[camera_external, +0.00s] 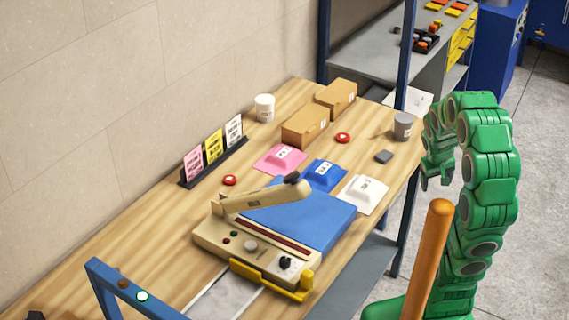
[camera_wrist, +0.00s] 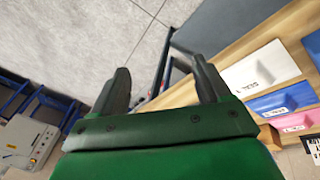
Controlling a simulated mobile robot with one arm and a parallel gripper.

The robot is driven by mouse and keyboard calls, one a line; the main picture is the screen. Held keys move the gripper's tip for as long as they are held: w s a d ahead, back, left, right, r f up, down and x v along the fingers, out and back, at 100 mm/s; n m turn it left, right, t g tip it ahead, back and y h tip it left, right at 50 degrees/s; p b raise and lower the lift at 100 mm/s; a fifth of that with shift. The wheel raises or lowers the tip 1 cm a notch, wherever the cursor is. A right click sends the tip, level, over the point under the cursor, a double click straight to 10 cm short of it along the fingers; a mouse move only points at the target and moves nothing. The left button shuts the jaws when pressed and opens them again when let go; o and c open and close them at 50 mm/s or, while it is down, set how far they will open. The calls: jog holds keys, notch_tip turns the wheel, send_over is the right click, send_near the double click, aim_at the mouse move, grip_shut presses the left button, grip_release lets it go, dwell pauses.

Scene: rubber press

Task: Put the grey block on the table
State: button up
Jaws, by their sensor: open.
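The small dark grey block (camera_external: 383,156) lies on the wooden table (camera_external: 225,270), near its right edge in the external view. A grey cylinder (camera_external: 403,125) stands behind it. My gripper (camera_external: 434,182) hangs just off the table's right edge, to the right of the block and apart from it. In the wrist view my gripper (camera_wrist: 163,84) has its two fingers spread wide with nothing between them. That view shows floor between the fingers and the table to the right. I cannot make out the grey block there.
White (camera_external: 364,193), blue (camera_external: 323,174) and pink (camera_external: 279,158) packets lie near the block. A press (camera_external: 250,245) with a raised-looking beige arm and a blue plate (camera_external: 312,222) fills the table's middle. Cardboard boxes (camera_external: 306,125) stand behind. A blue post (camera_external: 405,55) rises near the table's far corner.

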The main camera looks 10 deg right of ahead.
jog(key=s+a+r+g+y, duration=0.1)
jog(key=s+a+r+g, duration=0.1)
jog(key=s+a, duration=0.55)
jog(key=s+a+r+g+y, duration=0.15)
jog(key=s+a, duration=0.25)
jog(key=s, duration=0.7)
jog(key=w+d+r+m, duration=0.1)
jog(key=w+r+m, duration=0.25)
jog(key=w, duration=1.25)
jog(key=m+g+y, duration=0.2)
jog(key=m+y, duration=0.2)
jog(key=m, duration=0.3)
send_over(380, 155)
jog(key=w+d, duration=0.1)
jog(key=d, duration=0.1)
jog(key=shift+t, duration=0.25)
notch_tip(380, 155, down, 12)
jog(key=shift+w+r, duration=0.1)
jog(key=shift+w, duration=0.05)
jog(key=shift+w+d+f+x, duration=0.15)
jog(key=shift+w+d+x, duration=0.1)
jog(key=shift+x, duration=1.15)
jog(key=shift+w+d+f+x, duration=0.1)
jog(key=shift+d+x, duration=0.15)
jog(key=shift+x, duration=1.15)
jog(key=shift+w+d+f+x, duration=0.15)
jog(key=shift+w+d+x, duration=0.1)
jog(key=shift+x, duration=1.15)
grip_shut()
